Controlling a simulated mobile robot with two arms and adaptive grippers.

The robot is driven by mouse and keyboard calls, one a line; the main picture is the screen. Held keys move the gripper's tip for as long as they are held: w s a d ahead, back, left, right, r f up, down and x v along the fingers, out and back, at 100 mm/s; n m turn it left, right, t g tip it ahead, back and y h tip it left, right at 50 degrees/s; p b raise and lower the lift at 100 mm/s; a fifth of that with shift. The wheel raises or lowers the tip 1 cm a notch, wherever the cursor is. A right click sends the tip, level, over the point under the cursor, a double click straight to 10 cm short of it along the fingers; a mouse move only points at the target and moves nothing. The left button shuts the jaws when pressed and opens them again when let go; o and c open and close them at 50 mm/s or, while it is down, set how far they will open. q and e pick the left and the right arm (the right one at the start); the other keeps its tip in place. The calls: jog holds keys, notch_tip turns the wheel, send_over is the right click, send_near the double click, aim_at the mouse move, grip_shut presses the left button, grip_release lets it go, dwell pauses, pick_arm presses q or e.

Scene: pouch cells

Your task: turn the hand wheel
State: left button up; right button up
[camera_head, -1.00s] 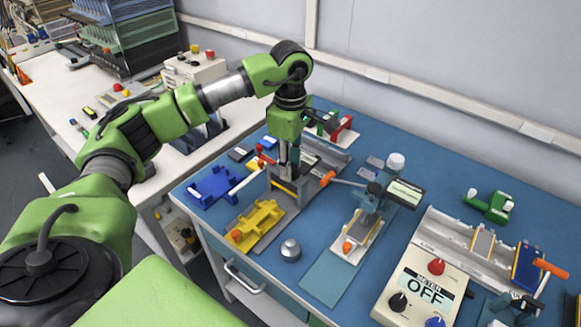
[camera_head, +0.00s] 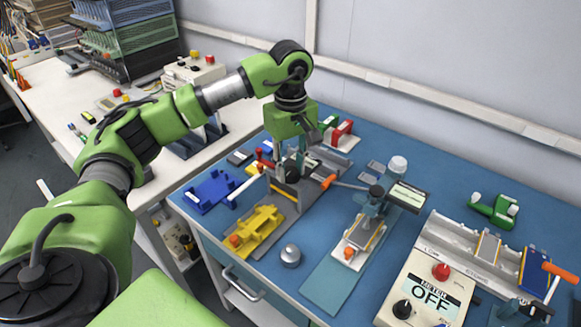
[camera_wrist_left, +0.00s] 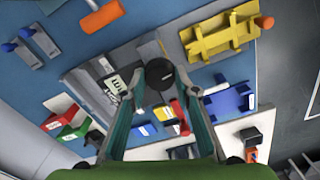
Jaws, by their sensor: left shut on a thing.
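The hand wheel (camera_wrist_left: 160,74) is a small dark round wheel on a grey fixture. In the head view the wheel (camera_head: 291,174) is partly hidden by my left gripper (camera_head: 293,166). My left gripper points down over it and is shut on it. In the left wrist view the two teal fingers of the gripper (camera_wrist_left: 161,82) lie on either side of the wheel's rim. Nothing of my right gripper shows.
A yellow cradle (camera_head: 256,230) and a blue cradle (camera_head: 209,191) stand left of the wheel. A clamp with an orange-tipped lever (camera_head: 350,185) is close on its right.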

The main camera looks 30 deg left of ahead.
aim_at(291, 171)
dwell(0.3)
pick_arm(q)
jog(key=o, duration=1.1)
jog(key=shift+r, duration=0.15)
notch_tip(291, 171, up, 12)
